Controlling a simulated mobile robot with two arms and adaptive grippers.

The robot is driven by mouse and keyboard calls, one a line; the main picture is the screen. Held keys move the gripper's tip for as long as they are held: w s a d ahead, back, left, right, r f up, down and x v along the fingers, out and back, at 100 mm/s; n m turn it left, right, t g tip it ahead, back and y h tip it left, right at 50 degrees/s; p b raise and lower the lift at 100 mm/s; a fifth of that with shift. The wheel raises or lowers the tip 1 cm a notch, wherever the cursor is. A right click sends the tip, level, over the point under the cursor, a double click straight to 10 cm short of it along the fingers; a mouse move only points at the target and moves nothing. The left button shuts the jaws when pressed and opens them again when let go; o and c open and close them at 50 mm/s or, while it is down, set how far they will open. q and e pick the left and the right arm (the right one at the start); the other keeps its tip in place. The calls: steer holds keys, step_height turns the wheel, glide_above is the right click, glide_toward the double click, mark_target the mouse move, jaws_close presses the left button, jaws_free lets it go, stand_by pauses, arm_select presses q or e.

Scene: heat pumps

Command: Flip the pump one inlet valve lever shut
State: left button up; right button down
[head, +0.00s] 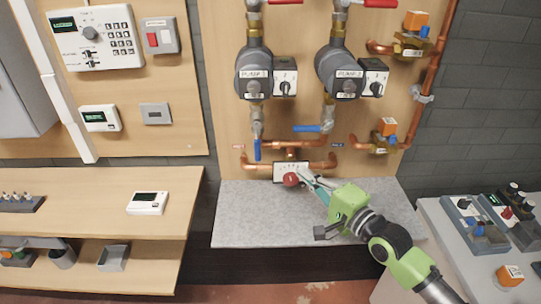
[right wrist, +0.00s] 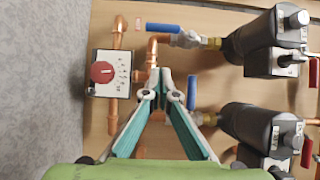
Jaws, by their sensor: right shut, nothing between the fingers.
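Two dark pumps hang on the wooden board, the left pump (head: 254,75) and the right pump (head: 339,72); their label digits are too small to read surely. Below the left pump a blue lever (head: 257,150) hangs straight down, in line with its pipe. Below the right pump another blue lever (head: 307,128) lies level, across its pipe. Both show in the right wrist view, the left one (right wrist: 163,28) and the right one (right wrist: 192,92). My right gripper (head: 308,178) is shut and empty, below the right lever. Its fingertips (right wrist: 165,80) appear near that lever; contact cannot be told. My left gripper is out of view.
A mixing valve box (head: 278,172) with a red knob (head: 291,180) sits close to my right fingers. Copper pipes (head: 248,165) run beside it. Red levers (head: 380,3) are above the pumps. The grey ledge (head: 245,215) is clear at its left.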

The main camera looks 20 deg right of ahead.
steer(key=p, duration=0.2)
glide_toward(257, 142)
steer(key=w+d+f, duration=0.3)
steer(key=w+d, duration=0.1)
steer(key=w, duration=0.1)
steer(key=a, duration=0.1)
steer(key=w+a+p, duration=0.1)
steer(key=w+a, duration=0.1)
steer(key=a, duration=0.1)
steer(key=shift+a+f, duration=0.1)
steer(key=shift+f, duration=0.25)
steer(key=shift+w+a+f+m+b, duration=0.1)
steer(key=shift+a+f+m+b, duration=0.1)
steer(key=shift+m+b, duration=0.1)
steer(key=shift+a+b, duration=0.15)
steer(key=shift+b, duration=0.2)
